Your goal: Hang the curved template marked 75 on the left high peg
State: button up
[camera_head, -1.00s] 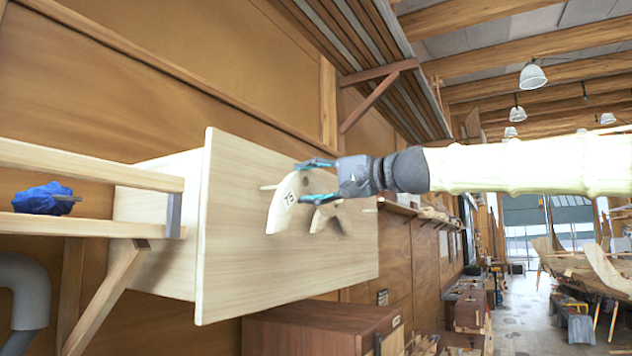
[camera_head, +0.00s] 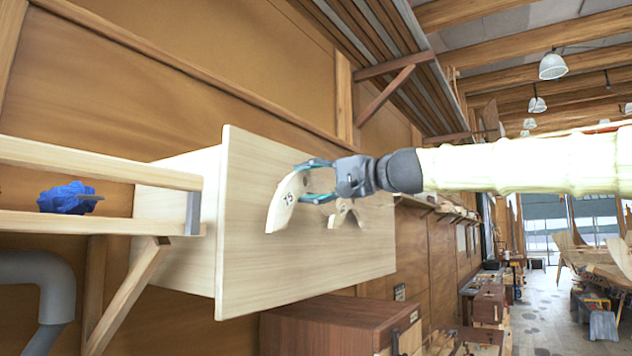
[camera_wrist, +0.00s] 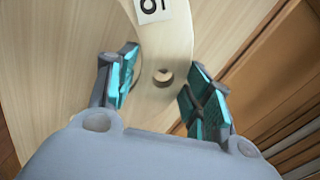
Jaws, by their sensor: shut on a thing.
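The pale curved template marked 75 (camera_head: 284,204) is held in front of the upright wooden board (camera_head: 250,250). My gripper (camera_head: 318,181) is shut on its upper end. In the wrist view my gripper (camera_wrist: 160,90) has its teal fingers on either side of the template (camera_wrist: 172,45), with a round hole (camera_wrist: 163,76) between them and part of the label above. The left high peg is not visible now; the template covers that part of the board. I cannot tell whether the hole is on a peg or whether the template touches the board.
A second pale shape (camera_head: 347,214) is at the board, right of the held template. A shelf (camera_head: 100,222) with a blue cloth (camera_head: 66,197) stands at the left. A brown cabinet (camera_head: 320,325) is below the board. A slatted rack hangs above right.

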jog(key=shift+x, duration=1.2)
jog(key=shift+w+a+f, duration=0.3)
jog(key=shift+w+a, duration=0.1)
jog(key=shift+a, duration=0.1)
jog(key=o, duration=1.2)
